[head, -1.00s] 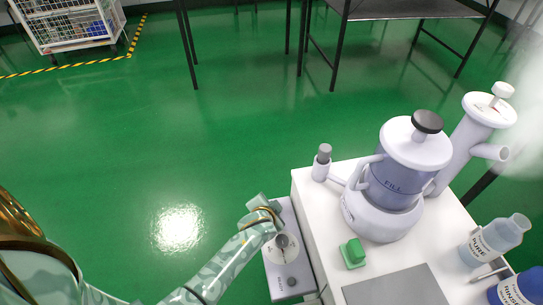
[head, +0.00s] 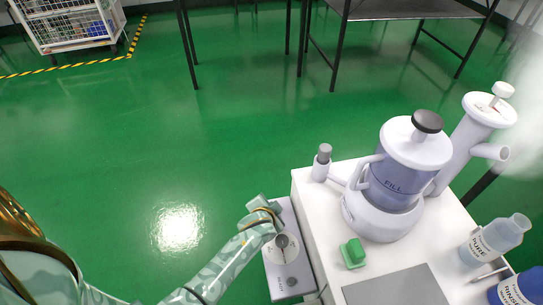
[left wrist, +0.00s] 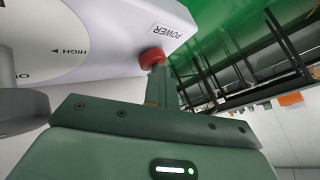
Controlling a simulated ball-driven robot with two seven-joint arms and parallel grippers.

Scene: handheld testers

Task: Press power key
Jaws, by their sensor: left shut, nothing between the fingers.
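The grey device with the power key (head: 303,267) stands at the left edge of the white cart. In the left wrist view its pale panel (left wrist: 110,45) carries a POWER label and a dial marked HIGH. The red power key (left wrist: 151,56) sticks out beside that label. My left gripper (head: 262,203) is over the far end of the device in the head view. In the left wrist view its shut fingers (left wrist: 158,76) are empty and overlap the key's lower edge. I cannot tell whether they touch it. The head view hides the key behind the gripper. My right gripper is not in view.
On the white cart (head: 325,215) stand a vessel marked FILL (head: 390,185), a green block (head: 352,252), a grey plate (head: 398,290) and bottles (head: 495,240). The green floor (head: 130,140) left of the cart is clear. A dark table (head: 410,10) stands behind.

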